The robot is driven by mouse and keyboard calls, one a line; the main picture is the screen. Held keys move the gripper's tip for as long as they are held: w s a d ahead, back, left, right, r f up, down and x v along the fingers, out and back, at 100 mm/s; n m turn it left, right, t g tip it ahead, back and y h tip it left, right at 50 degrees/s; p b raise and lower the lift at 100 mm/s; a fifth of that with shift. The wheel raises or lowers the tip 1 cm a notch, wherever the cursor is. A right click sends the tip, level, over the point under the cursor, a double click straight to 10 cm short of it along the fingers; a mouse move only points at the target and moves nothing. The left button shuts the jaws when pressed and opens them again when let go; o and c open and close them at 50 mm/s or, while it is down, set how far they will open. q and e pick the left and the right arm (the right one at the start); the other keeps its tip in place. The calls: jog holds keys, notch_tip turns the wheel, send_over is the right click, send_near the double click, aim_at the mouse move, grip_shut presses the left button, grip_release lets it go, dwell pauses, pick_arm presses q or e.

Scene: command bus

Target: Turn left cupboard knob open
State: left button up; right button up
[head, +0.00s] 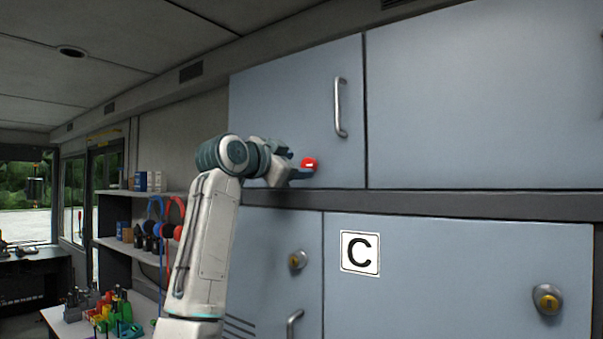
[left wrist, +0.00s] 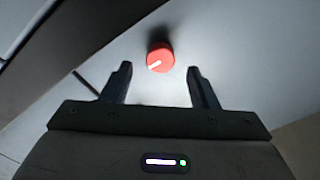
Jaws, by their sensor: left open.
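The red round knob (head: 309,164) sits low on the upper left cupboard door (head: 285,110), which is grey-blue and looks shut. In the left wrist view the knob (left wrist: 160,58) shows a white mark slanting on its face. My left gripper (head: 304,166) is at the knob in the head view. In the left wrist view my left gripper (left wrist: 162,80) is open, with a dark finger on each side below the knob. The knob lies just past the fingertips, between their lines, and nothing is held. My right gripper is not in view.
A vertical metal handle (head: 341,108) stands on the same door, right of the knob. Lower doors carry yellow-centred knobs (head: 547,299) and a letter C sign (head: 360,253). Shelves with headphones (head: 165,218) and a bench with tools (head: 110,310) stand at the left.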

pick_arm(q)
jog(key=b+v, duration=0.3)
jog(key=v, duration=0.4)
jog(key=shift+s+a, duration=0.25)
